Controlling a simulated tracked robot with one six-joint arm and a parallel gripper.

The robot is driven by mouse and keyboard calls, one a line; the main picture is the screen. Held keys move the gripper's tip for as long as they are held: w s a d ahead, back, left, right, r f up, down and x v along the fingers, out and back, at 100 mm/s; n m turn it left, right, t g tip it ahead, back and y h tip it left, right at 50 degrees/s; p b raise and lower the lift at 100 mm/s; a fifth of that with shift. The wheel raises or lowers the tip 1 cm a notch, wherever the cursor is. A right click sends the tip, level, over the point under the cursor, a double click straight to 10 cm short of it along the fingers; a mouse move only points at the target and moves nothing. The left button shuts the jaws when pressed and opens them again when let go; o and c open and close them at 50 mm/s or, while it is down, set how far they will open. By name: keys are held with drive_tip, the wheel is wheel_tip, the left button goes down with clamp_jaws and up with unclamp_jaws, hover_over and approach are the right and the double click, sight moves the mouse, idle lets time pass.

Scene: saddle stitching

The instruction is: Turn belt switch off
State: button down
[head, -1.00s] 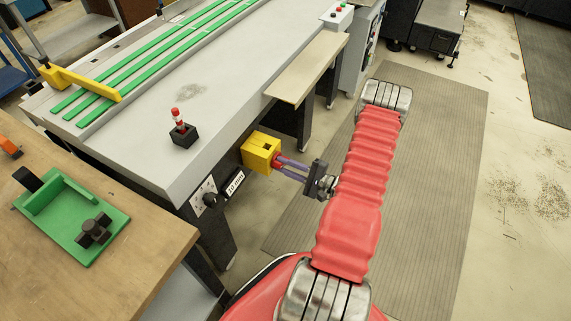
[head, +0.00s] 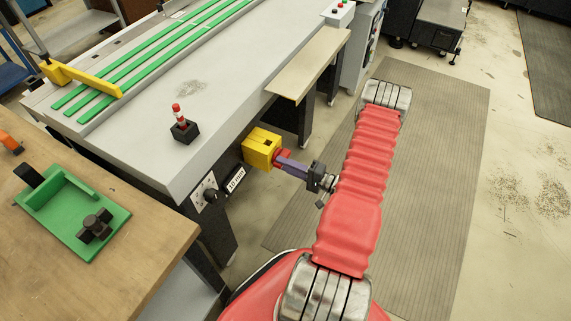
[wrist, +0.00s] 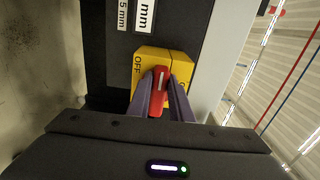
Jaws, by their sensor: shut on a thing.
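The belt switch is a yellow box (head: 260,148) on the side of the grey machine, with a red knob (head: 283,157) on its face. My gripper (head: 285,164) has purple fingers shut on the red knob from both sides. In the wrist view, the yellow box (wrist: 142,62) shows OFF at the left and a partly hidden label at the right. The red knob (wrist: 159,90) has a white line and stands nearly upright in the picture, between the two labels. The fingers hide the knob's sides.
A workbench (head: 150,254) with a green fixture (head: 65,222) stands at left.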

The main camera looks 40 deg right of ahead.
drive_tip(key=shift+a+f, duration=0.15)
drive_tip(key=shift+f, duration=0.05)
drive_tip(key=c, duration=2)
unclamp_jaws()
drive_tip(key=o, duration=0.4)
drive_tip(key=shift+r, duration=0.1)
drive_tip(key=v, duration=1.4)
drive_tip(key=shift+w, duration=0.1)
